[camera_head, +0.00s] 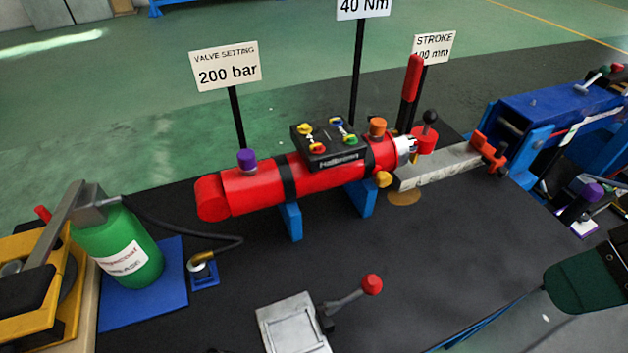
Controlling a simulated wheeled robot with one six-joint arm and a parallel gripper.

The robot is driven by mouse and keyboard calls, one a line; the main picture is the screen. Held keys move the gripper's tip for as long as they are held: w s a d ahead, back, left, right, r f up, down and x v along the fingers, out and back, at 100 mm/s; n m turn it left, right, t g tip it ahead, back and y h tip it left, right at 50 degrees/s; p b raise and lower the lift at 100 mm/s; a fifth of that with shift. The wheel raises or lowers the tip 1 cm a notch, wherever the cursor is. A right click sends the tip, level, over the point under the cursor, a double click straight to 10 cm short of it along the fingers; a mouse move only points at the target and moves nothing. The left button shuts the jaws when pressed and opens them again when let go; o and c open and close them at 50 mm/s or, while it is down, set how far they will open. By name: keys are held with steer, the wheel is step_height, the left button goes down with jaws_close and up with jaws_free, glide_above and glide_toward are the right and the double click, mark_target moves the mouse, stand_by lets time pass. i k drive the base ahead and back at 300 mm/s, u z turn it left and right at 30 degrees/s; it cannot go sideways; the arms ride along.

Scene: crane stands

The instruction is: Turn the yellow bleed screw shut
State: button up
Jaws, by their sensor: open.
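The small yellow screw (383,179) sticks out of the near side of the red cylinder (265,188), at its right end. It is small in the picture, and I cannot tell how far it is turned. A brownish puddle (404,197) lies on the dark bench top below and to the right of it.
A black block (329,146) with several coloured knobs sits on the cylinder. A purple cap (246,158) and an orange cap (377,127) stand up from it. A red-knobbed lever (371,285) stands in front, a green bottle (120,247) at left.

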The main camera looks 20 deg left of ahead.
mark_target(383, 179)
steer(key=z, duration=1.25)
steer(key=k, duration=0.9)
steer(key=u, duration=1)
steer(key=i, duration=0.5)
